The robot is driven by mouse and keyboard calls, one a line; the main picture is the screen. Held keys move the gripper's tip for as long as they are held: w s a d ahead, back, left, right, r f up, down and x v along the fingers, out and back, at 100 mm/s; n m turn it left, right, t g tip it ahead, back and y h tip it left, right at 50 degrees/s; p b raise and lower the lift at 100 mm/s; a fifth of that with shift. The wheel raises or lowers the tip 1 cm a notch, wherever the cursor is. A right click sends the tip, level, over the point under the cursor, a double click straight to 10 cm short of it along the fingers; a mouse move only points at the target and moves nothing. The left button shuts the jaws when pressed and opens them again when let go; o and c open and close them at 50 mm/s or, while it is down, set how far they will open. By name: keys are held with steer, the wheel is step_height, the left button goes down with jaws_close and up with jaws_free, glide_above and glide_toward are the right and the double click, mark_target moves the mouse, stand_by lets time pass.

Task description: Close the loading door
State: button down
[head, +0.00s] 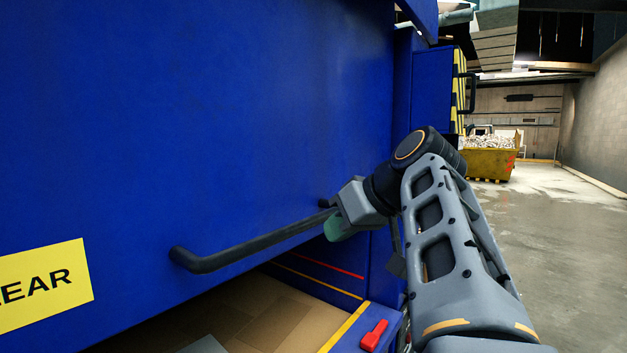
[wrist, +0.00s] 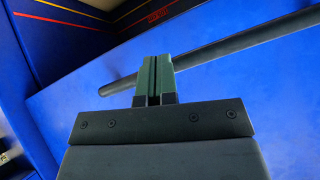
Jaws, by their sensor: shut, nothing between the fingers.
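The loading door is a large blue panel (head: 200,130) that fills the left of the head view. A black bar handle (head: 245,250) runs along its lower part. Below its lower edge, an opening shows brown cardboard (head: 270,310) inside. My gripper (head: 338,229) is at the right end of the handle. In the wrist view, the green fingers of my gripper (wrist: 155,75) are shut together, with the dark handle bar (wrist: 225,47) just behind them. I cannot tell whether they touch the bar. The blue door surface (wrist: 240,90) also shows there.
A red latch-like part (head: 374,336) sits on the blue frame by the opening. A yellow sign (head: 45,285) is on the door. A yellow skip (head: 488,158) stands far back right. The grey floor (head: 560,240) on the right is clear.

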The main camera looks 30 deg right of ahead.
steer(key=s+d+r+n+t+p, duration=0.1)
steer(key=s+r+n, duration=0.1)
steer(key=r, duration=0.4)
steer(key=s+d+r+n+p, duration=0.1)
steer(key=s+r, duration=0.1)
steer(key=r, duration=0.3)
glide_above(308, 221)
steer(key=s, duration=0.2)
step_height(308, 221, down, 4)
steer(key=shift+y, duration=0.3)
steer(key=f, duration=0.3)
steer(key=f+p, duration=0.1)
steer(key=shift+w+d+f, duration=0.2)
steer(key=shift+w+f, duration=0.1)
steer(key=shift+w, duration=0.1)
steer(key=shift+f+b, duration=0.75)
steer(key=shift+f, duration=0.05)
step_height(308, 221, down, 44)
steer(key=b, duration=4.3)
